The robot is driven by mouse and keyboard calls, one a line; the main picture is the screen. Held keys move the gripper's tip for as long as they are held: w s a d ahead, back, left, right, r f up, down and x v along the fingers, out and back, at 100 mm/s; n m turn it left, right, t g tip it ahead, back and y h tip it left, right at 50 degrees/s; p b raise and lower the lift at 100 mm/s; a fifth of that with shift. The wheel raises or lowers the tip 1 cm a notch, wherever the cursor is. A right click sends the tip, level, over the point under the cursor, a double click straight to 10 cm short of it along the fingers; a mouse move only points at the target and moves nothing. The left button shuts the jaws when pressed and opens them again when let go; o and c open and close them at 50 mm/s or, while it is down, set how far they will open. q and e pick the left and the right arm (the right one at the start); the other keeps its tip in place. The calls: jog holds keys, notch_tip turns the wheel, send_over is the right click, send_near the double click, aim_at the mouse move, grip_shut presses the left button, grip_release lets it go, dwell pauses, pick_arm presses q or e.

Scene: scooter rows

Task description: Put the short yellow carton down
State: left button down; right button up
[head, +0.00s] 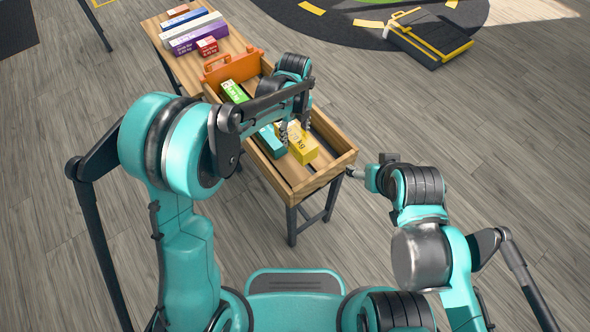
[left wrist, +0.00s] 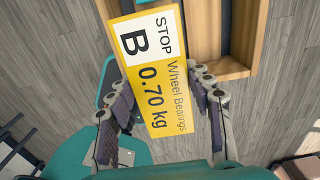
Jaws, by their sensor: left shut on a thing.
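The short yellow carton (head: 304,151), printed "0.70 kg", is at the near end of the open wooden tray (head: 322,180) in the head view. My left gripper (head: 292,133) is shut on it. In the left wrist view the carton (left wrist: 157,60) fills the space between the two fingers of my left gripper (left wrist: 163,98), with the tray's corner behind it. I cannot tell whether the carton's underside touches the tray floor. My right gripper (head: 358,174) is to the right of the tray's near end, apart from it; its fingers are too small to read.
The tray also holds a blue carton (head: 270,140) beside the yellow one, a green carton (head: 235,92) and an orange divider (head: 232,66). Several cartons, including a purple one (head: 198,38), lie on the far bench. A black case (head: 430,38) lies on the floor.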

pick_arm(q)
notch_tip(320, 180, down, 18)
jog(key=b, duration=0.6)
jog(key=shift+r, duration=0.1)
jog(key=c, duration=0.6)
grip_release()
jog(key=shift+c, duration=0.2)
notch_tip(320, 180, up, 11)
jog(key=p, duration=0.4)
jog(key=shift+r, duration=0.65)
